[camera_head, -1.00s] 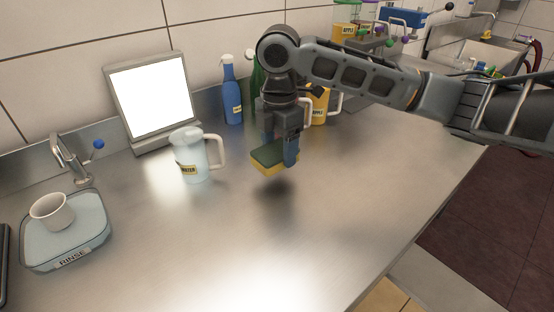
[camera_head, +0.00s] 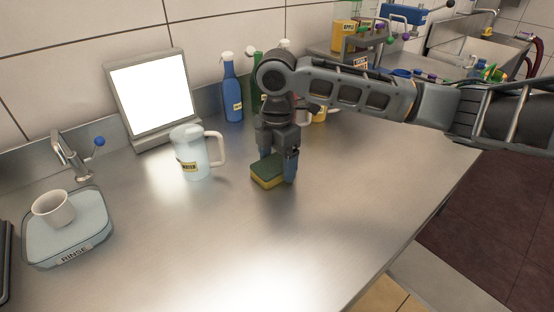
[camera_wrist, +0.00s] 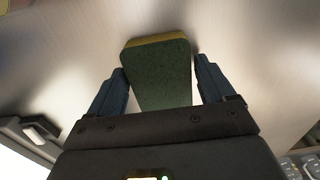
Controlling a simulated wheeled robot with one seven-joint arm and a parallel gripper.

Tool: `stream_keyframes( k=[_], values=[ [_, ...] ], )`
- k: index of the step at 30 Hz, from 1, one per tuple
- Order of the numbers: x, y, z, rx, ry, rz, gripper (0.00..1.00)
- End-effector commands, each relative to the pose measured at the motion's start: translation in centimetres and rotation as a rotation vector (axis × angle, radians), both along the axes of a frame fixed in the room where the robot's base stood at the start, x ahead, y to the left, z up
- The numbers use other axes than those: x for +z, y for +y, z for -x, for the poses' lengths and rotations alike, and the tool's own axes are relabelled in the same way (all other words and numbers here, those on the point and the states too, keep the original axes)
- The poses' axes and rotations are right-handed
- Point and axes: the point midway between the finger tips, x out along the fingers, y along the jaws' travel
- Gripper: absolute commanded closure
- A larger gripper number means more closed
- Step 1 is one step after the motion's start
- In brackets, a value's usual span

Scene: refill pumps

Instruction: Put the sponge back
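The sponge (camera_head: 267,176), green on top and yellow below, lies on the steel counter (camera_head: 215,245) to the right of the water jug. My gripper (camera_head: 279,166) points down over it, with one blue finger on each side. In the wrist view the sponge (camera_wrist: 160,75) sits between the spread fingertips of my gripper (camera_wrist: 162,68). A gap shows between the sponge and the right finger; the left finger is very close to its edge. My gripper is open.
The clear water jug (camera_head: 192,155) stands just left of the sponge. A blue bottle (camera_head: 232,92) and a green bottle stand behind. A rinse tray (camera_head: 98,238) with a white cup (camera_head: 53,209) is at far left. The counter's front is clear.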

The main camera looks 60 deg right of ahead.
Motion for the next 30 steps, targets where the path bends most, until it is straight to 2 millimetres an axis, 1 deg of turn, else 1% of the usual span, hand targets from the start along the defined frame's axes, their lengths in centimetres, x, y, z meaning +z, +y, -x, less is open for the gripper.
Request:
stream_keyframes(
  k=[1, 3, 10, 14, 17, 24, 27, 30],
  values=[
    [0.0, 0.0, 0.0, 0.0, 0.0, 0.0, 0.12],
    [0.0, 0.0, 0.0, 0.0, 0.0, 0.0, 0.07],
    [0.1, 0.0, 0.0, 0.0, 0.0, 0.0, 0.07],
    [0.9, 0.0, 0.0, 0.0, -0.001, 0.0, 0.07],
    [2.4, 0.0, -0.1, 0.0, -0.002, 0.001, 0.07],
    [7.4, 0.0, -0.1, 0.001, -0.003, 0.002, 0.07],
    [9.2, 0.0, -0.1, 0.002, -0.002, 0.001, 0.07],
    [10.7, 0.0, -0.1, 0.001, 0.0, 0.0, 0.07]
  ],
)
